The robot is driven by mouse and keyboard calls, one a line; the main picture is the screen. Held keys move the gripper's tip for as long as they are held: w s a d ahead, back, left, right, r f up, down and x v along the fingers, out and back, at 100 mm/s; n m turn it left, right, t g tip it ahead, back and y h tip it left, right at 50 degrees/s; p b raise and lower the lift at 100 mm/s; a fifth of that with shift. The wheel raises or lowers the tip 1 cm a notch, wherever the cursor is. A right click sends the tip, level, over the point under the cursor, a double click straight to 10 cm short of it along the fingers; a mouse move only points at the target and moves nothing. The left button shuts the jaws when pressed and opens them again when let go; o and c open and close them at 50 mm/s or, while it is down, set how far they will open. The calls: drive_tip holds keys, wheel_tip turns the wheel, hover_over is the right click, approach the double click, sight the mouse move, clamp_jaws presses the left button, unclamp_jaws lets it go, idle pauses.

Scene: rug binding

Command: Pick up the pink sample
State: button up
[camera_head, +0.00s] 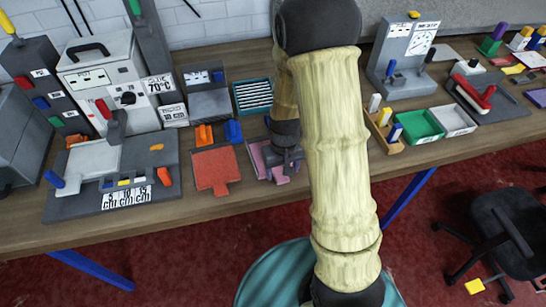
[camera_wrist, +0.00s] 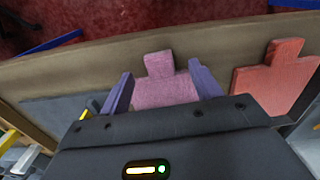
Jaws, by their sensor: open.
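The pink sample (camera_wrist: 165,92) is a flat mauve-pink piece with a tab. In the wrist view it lies on the wooden table between the two purple fingers of my gripper (camera_wrist: 160,74). The fingers stand apart on either side of it; I cannot tell whether either touches it. Its near part is hidden behind the gripper body. In the head view my gripper (camera_head: 280,165) is low over the pink sample (camera_head: 257,162) and covers much of it.
A flat red-orange sample (camera_head: 214,172) lies just left of the pink one, and shows at right in the wrist view (camera_wrist: 272,82). A grey machine (camera_head: 105,75) stands at left. A green tray (camera_head: 420,125) is at right. The table edge (camera_head: 240,205) is close in front.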

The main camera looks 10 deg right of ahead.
sight(283, 179)
drive_tip(key=shift+d+f+p, duration=0.1)
drive_tip(key=shift+f+p, duration=0.2)
drive_tip(key=shift+f, duration=1.7)
drive_tip(key=c, duration=1.1)
